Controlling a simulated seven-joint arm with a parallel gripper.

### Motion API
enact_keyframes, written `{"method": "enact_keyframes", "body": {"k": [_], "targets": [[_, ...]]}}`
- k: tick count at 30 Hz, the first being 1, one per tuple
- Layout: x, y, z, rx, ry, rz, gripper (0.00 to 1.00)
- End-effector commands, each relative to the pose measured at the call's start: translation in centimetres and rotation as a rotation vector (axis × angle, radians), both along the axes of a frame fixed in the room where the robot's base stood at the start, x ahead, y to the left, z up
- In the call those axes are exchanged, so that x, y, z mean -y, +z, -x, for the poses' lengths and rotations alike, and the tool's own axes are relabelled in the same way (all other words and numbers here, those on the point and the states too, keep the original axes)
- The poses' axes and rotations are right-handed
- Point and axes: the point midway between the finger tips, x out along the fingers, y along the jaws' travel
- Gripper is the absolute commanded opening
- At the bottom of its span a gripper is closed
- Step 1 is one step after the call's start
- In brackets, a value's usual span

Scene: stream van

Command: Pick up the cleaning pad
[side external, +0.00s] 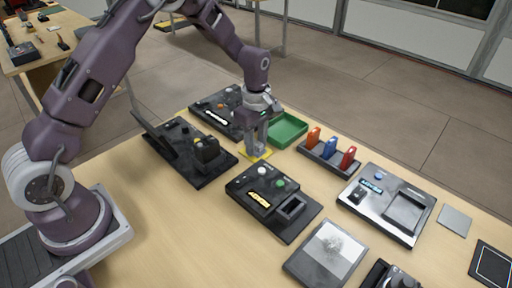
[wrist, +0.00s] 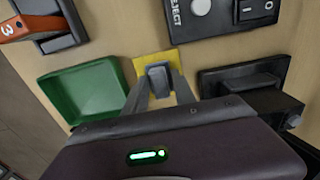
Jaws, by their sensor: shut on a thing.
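The cleaning pad looks like a flat yellow square with a grey block on top. In the side view the yellow pad (side external: 248,157) lies on or just above the wooden table, under my gripper (side external: 258,146). In the wrist view the pad (wrist: 142,66) shows beyond the fingertips. My gripper (wrist: 158,84) points down and is shut on the grey block in the middle of the pad. The fingers hide part of the pad. I cannot tell whether its underside touches the table.
A green tray (side external: 302,125) is close behind to the right. Black control panels (side external: 265,219) (side external: 178,140) stand close by in front and at left. A rack with red and blue handled pieces (side external: 328,165) stands at right. Bare table (side external: 150,248) shows at the front left.

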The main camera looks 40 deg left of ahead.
Motion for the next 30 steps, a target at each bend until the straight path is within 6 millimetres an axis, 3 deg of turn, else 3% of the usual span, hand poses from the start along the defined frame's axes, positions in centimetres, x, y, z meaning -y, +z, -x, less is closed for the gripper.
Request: {"method": "enact_keyframes", "body": {"k": [7, 15, 18, 27, 28, 30], "targets": [[0.0, 1.0, -0.1, 0.002, 0.0, -0.001, 0.0], [0.1, 7.7, -0.1, 0.004, -0.001, 0.0, 0.0], [0.0, 9.3, -0.1, 0.003, -0.001, 0.0, 0.0], [0.0, 10.0, 0.0, -0.001, 0.0, 0.0, 0.0], [0.0, 10.0, 0.0, -0.001, 0.0, 0.0, 0.3], [0.0, 10.0, 0.0, -0.001, 0.0, 0.0, 0.16]]}}
